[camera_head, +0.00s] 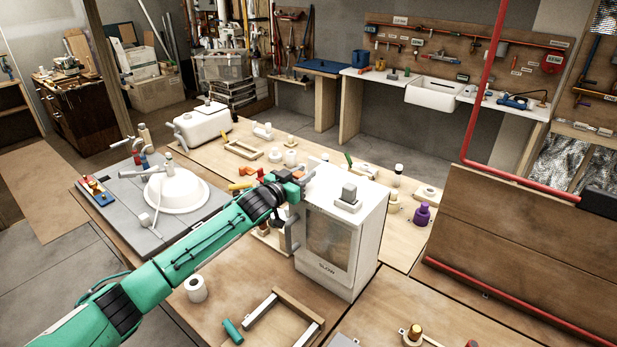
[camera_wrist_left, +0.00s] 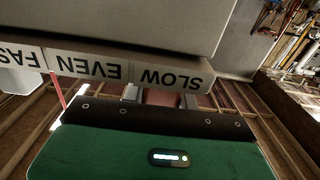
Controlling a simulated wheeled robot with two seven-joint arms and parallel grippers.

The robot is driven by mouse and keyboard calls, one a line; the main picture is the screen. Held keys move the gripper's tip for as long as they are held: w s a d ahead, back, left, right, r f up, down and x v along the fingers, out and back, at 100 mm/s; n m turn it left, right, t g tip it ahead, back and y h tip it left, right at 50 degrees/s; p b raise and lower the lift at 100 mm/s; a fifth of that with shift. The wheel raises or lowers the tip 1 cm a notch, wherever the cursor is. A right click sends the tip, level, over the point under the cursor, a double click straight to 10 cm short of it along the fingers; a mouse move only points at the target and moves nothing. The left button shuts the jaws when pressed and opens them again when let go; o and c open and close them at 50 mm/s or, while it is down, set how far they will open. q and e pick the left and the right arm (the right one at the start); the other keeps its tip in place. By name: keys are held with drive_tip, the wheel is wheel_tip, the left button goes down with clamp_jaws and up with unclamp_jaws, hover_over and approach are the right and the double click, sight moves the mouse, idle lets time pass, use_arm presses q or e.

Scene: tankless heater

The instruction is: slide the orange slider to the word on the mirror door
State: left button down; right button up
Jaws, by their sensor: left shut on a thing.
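A white heater cabinet (camera_head: 368,235) stands on the wooden table, with a mirror door (camera_head: 327,238) on its front. The word on the door (camera_head: 326,267) appears to read SLOW. My left gripper (camera_head: 304,177) is at the cabinet's upper left edge. In the left wrist view, a label strip (camera_wrist_left: 128,68) shows FAST, EVEN and SLOW upside down. My gripper's fingers (camera_wrist_left: 160,99) are below the SLOW label, shut on a dark reddish piece, the orange slider (camera_wrist_left: 161,97) in shadow. The slider is mostly hidden in the head view. My right gripper is not in view.
A grey box-shaped piece (camera_head: 348,194) sits on the cabinet top. The door handle (camera_head: 292,234) sticks out at the left, below my arm. A white roll (camera_head: 195,289) and a wooden frame (camera_head: 296,305) lie in front. A white basin (camera_head: 176,190) stands left.

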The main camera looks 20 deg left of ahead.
use_arm(q)
drive_tip(key=shift+a+r, duration=0.1)
drive_tip(key=shift+a, duration=0.05)
drive_tip(key=c, duration=1.1)
unclamp_jaws()
drive_tip(key=shift+a, duration=0.1)
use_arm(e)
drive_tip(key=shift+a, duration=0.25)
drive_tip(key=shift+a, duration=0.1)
use_arm(q)
drive_tip(key=shift+s+f, duration=0.2)
drive_tip(key=shift+s, duration=0.05)
drive_tip(key=shift+b+v, duration=2.8)
drive_tip(key=shift+v, duration=3.85)
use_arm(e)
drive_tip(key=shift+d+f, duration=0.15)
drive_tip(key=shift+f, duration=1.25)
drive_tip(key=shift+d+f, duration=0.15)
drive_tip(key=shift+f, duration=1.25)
use_arm(q)
drive_tip(key=shift+a+r, duration=0.1)
drive_tip(key=shift+r, duration=0.05)
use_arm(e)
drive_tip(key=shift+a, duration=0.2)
